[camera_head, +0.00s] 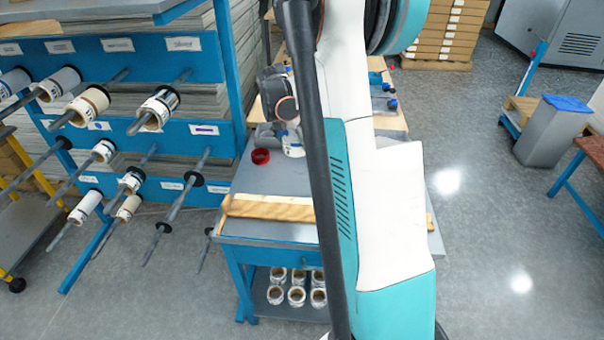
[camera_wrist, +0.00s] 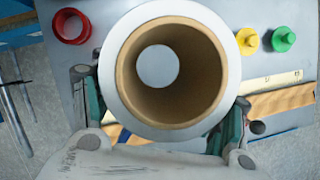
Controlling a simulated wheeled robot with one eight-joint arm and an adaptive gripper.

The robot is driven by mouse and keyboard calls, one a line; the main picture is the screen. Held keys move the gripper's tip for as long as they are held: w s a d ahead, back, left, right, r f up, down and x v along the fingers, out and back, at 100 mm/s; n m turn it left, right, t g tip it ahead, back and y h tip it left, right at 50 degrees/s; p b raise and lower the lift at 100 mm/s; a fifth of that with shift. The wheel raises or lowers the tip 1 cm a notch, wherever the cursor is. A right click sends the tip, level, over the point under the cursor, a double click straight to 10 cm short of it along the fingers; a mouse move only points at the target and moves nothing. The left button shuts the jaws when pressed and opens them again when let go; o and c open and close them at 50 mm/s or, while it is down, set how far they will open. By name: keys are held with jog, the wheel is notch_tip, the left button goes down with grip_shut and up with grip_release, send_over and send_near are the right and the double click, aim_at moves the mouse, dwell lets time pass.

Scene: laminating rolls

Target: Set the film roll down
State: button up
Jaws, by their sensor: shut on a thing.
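The film roll (camera_wrist: 228,55) is a white roll with a brown cardboard core, seen end-on in the wrist view. My gripper (camera_wrist: 165,108) is shut on it, with one finger on each side. I look down through the core to the grey tabletop. In the head view a white part of the roll (camera_head: 293,148) shows by my gripper (camera_head: 277,137), over the grey table (camera_head: 284,180). My arm hides much of that spot. I cannot tell whether the roll touches the table.
A red ring (camera_wrist: 72,25) lies to the left of the roll; yellow (camera_wrist: 247,41) and green (camera_wrist: 284,40) knobbed pieces stand to its right. A wooden strip with a ruler (camera_head: 262,207) runs along the table's front. A blue rack (camera_head: 110,50) with rolls on rods stands at left.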

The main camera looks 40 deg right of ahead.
notch_tip(320, 180, down, 14)
jog(key=b, duration=0.4)
jog(key=shift+f, duration=0.15)
jog(key=o, duration=1.3)
jog(key=p+v, duration=0.3)
jog(key=v, duration=0.9)
jog(key=shift+p, duration=0.35)
jog(key=shift+a, duration=0.15)
